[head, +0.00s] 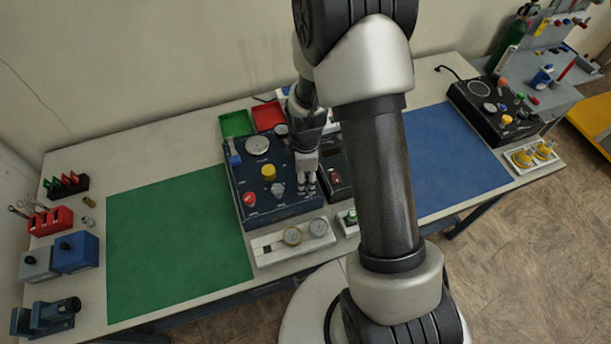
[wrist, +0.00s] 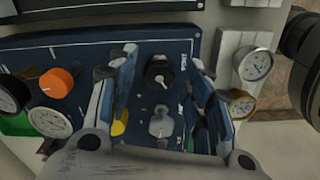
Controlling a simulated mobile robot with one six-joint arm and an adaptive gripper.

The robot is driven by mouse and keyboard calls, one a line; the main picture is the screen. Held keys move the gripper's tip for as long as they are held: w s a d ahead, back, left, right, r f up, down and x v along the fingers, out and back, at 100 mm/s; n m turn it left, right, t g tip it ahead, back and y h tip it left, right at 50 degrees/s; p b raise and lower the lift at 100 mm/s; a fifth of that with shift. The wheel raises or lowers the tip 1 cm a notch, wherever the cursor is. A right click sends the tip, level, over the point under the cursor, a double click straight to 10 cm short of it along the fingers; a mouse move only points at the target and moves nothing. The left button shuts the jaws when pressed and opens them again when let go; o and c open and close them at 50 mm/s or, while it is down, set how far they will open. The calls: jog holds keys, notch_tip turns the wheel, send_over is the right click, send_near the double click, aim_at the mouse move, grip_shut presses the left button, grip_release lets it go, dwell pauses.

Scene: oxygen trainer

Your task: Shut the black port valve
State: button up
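The black port valve, a black knob (wrist: 158,73), sits on the dark blue trainer panel (wrist: 180,45) in the wrist view. My gripper (wrist: 160,67) is open over the panel, with one finger to each side of the black knob. A gap shows between the knob and each finger. A grey knob (wrist: 160,124) lies nearer the palm, also between the fingers. In the head view my gripper (head: 307,186) is over the right part of the panel (head: 240,186) and the black knob is hidden.
The panel also bears yellow (head: 268,172) and red (head: 250,199) knobs; an orange knob (wrist: 57,82) shows in the wrist view. A pale block (head: 268,245) with two gauges lies in front. A small dark box (head: 338,177) stands right. The green mat (head: 175,240) is clear.

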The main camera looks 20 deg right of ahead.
jog(key=c, duration=1)
jog(key=shift+o, duration=0.2)
jog(key=m, duration=0.4)
jog(key=shift+m+b, duration=0.35)
jog(key=shift+m, duration=0.05)
jog(key=m, duration=0.5)
jog(key=shift+b, duration=0.3)
jog(key=m, duration=0.7)
jog(key=shift+a+m+b, duration=0.1)
jog(key=shift+m+b, duration=0.2)
jog(key=shift+m, duration=0.1)
jog(key=m, duration=0.6)
jog(key=shift+m, duration=0.3)
